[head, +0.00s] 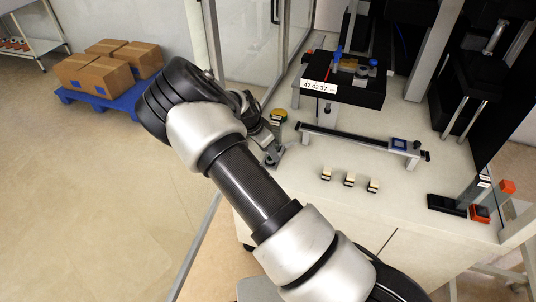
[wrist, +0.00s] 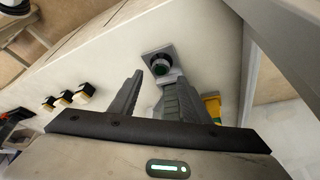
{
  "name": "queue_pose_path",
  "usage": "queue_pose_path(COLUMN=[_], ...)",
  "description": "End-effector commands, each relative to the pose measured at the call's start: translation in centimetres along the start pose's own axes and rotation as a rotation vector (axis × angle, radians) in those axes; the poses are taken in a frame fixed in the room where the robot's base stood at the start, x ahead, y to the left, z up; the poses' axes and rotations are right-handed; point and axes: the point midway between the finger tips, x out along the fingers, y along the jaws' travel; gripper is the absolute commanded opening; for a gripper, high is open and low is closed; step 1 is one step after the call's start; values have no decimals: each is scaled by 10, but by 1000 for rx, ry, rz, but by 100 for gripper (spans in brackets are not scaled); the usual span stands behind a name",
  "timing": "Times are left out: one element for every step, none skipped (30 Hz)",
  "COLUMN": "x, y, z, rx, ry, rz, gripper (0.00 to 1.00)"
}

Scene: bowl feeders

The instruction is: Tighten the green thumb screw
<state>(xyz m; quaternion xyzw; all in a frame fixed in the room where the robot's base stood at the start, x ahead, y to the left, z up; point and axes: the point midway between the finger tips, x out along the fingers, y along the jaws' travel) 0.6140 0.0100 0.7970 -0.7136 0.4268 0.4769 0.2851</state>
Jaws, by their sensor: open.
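In the picture the screw shows between and slightly beyond the fingertips. I cannot tell the exact gap, and I see no contact. In the head view my arm reaches to the left edge of the white bench, beside the grey bracket (head: 274,157); the screw cannot be made out there.
A yellow-topped part (head: 278,114) stands close by; it shows behind my right finger in the wrist view (wrist: 213,106). Three small cream-and-black blocks (head: 349,180) lie on the bench (head: 310,205). A rail with a display (head: 398,143) and a black fixture (head: 345,92) stand behind.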

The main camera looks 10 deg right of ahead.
Motion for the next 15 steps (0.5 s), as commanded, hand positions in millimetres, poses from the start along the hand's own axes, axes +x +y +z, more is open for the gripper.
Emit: queue_pose_path(x=[-12, -18, -26, -31, -37, -43, -48, -52, -57, -60, -63, -66, -68, -69, -70], y=[-1, -2, -2, -1, -1, -1, -1, -1, -1, 0, 0, 0, 0, 0, 0], z=[-4, -7, -10, -12, -14, -17, -19, -21, -23, -24, -26, -27, -28, -28, -29], rx=[1, 1, 1, 1, 1, 2, 2, 1, 1, 1, 1, 1, 1, 1, 1], ry=[-1, -1, -1, 0, 0, 0, 0, 0, -1, -1, -1, -1, -1, -1, -1], rz=[-4, -4, -5, -4, -4, -4, -3, -3, -2, -1, -1, -1, -1, -1, 0], gripper=[43, 43, 43, 43, 43, 43, 43, 43, 43, 43, 43, 43, 43, 43, 43])
